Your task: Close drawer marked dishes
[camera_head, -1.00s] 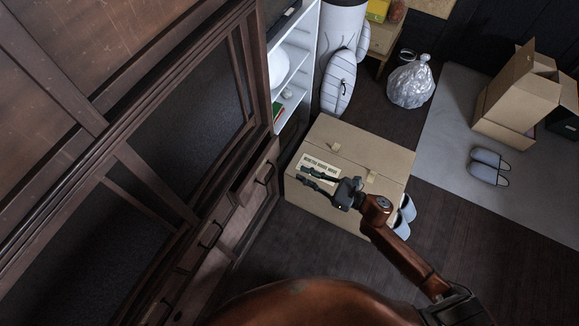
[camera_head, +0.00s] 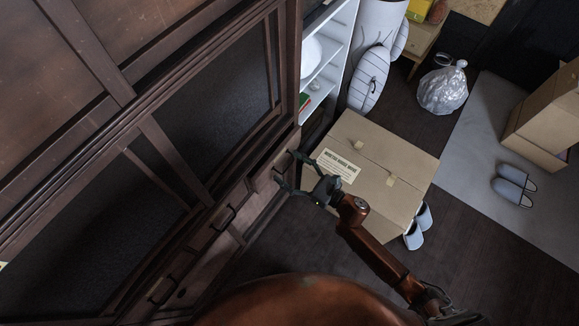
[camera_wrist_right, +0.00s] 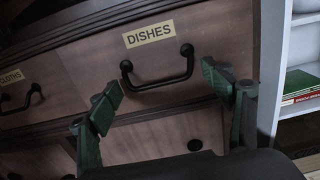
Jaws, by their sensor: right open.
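The drawer (camera_wrist_right: 218,38) marked dishes fills the upper middle of the right wrist view. It has a wooden front, a cream "DISHES" label (camera_wrist_right: 150,33) and a dark bail handle (camera_wrist_right: 157,72). My right gripper (camera_head: 287,168) is open and empty in front of the cabinet's far end in the head view. In the right wrist view its fingers (camera_wrist_right: 162,91) spread on either side of the handle, pointing at the drawer front. I cannot tell whether the fingertips touch the front, or how far out the drawer stands. My left gripper is not in view.
A drawer labelled cloths (camera_wrist_right: 38,100) is left of it, and another drawer front (camera_wrist_right: 150,142) lies below. The dark wooden cabinet (camera_head: 130,110) fills the left side. A white shelf (camera_head: 322,70) stands beyond it. A cardboard box (camera_head: 385,165) with slippers (camera_head: 415,228) beside it is to the right.

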